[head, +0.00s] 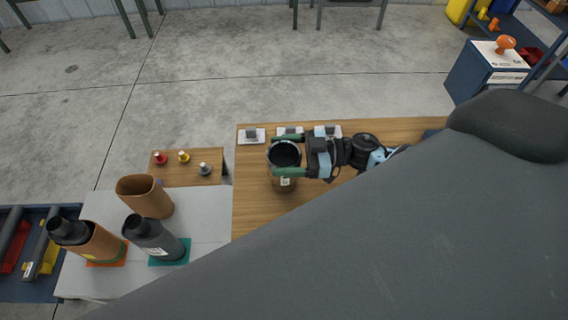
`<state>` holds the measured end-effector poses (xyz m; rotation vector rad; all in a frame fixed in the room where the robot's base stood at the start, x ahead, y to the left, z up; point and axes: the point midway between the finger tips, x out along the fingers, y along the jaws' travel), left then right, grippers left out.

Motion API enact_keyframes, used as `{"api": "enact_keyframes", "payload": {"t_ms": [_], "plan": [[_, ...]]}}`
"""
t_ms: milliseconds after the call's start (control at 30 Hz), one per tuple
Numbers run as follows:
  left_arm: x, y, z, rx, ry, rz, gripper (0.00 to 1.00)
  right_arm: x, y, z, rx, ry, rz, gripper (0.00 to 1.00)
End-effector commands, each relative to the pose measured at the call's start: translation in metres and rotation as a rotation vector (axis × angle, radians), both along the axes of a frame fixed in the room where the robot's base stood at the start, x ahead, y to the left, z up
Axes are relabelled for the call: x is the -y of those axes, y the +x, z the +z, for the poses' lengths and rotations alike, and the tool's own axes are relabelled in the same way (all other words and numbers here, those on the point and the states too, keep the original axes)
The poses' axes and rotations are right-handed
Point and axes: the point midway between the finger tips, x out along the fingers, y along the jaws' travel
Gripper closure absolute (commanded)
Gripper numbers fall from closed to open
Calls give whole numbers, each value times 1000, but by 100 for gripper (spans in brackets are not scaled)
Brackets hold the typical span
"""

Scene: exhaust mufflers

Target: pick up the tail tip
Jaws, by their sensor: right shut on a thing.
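The tail tip (284,159) looks like a short tube with a dark round opening facing up and a brownish lower side with a small white label. It is over the wooden table, near its left edge. My right gripper (288,156) comes in from the right, with one green finger on the far side of the tube and one on the near side. It is shut on the tail tip. I cannot tell whether the tube's bottom touches the table. My left gripper is not in view.
Several small pale plates with grey blocks (251,134) line the wooden table's (390,126) back edge. A pale table (210,215) at left holds an orange-brown muffler (97,243), a dark muffler (158,240) and an open brown shell (146,197). A large grey surface hides the lower right.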

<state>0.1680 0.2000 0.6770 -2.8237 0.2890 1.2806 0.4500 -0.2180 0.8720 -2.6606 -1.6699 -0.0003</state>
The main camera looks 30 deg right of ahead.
Motion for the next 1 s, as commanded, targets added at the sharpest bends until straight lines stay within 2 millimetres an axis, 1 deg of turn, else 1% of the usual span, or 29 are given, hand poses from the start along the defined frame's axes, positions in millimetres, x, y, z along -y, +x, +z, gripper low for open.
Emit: {"api": "enact_keyframes", "payload": {"t_ms": [167,233,333,500,700,833,1000], "plan": [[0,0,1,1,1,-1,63,0,0,3,2,0,0,48],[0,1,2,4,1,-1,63,0,1,8,4,0,1,48],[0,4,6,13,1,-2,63,1,1,22,8,-3,2,48],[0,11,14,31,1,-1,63,1,0,55,10,-3,2,48],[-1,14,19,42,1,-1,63,0,0,87,6,-2,1,48],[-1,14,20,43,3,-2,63,0,0,98,5,-1,1,48],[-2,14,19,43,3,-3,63,0,0,102,1,0,-1,48]]}}
